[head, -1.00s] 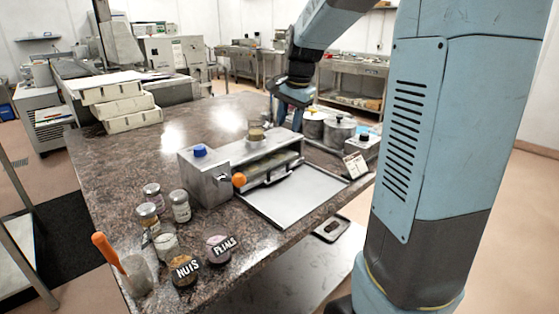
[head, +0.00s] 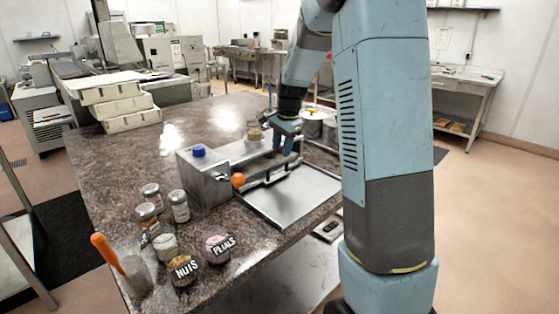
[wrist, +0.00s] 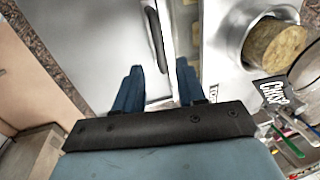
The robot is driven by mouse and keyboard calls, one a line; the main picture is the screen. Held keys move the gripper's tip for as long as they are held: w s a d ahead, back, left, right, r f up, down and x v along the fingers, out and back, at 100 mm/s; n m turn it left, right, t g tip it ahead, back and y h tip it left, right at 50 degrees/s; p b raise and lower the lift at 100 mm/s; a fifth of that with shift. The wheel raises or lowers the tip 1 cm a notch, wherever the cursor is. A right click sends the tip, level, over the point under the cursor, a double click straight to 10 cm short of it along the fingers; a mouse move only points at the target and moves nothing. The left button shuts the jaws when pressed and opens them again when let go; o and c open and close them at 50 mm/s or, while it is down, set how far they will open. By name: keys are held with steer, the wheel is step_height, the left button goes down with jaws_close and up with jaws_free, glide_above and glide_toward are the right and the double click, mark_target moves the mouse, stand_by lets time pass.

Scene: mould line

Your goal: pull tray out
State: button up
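A steel machine (head: 205,180) with a blue knob and an orange ball stands on the speckled table. A long dark handle (head: 270,178) runs along its front slot; in the wrist view the handle (wrist: 154,38) shows as a dark bar. A flat silver panel with a low rim (head: 297,198) lies in front; I cannot tell whether it is the tray or a separate plate. My gripper (head: 284,150) is at the machine's front, above the handle. In the wrist view my gripper's blue fingers (wrist: 160,75) are apart, with the handle near the gap between them. I cannot see contact.
Jars labelled NUTS (head: 184,270) and PETALS (head: 219,249) and several shakers (head: 180,206) stand at the table's front left. Metal pots (head: 313,123) stand behind my gripper. A jar (wrist: 275,43) is on the machine top, near a CRISP card (wrist: 275,92).

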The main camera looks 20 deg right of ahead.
mark_target(279, 164)
steer(key=f, duration=0.3)
steer(key=w+f, duration=0.1)
steer(key=f, duration=0.1)
steer(key=shift+a+f, duration=0.2)
steer(key=shift+f, duration=0.1)
steer(key=shift+c, duration=0.5)
jaws_close()
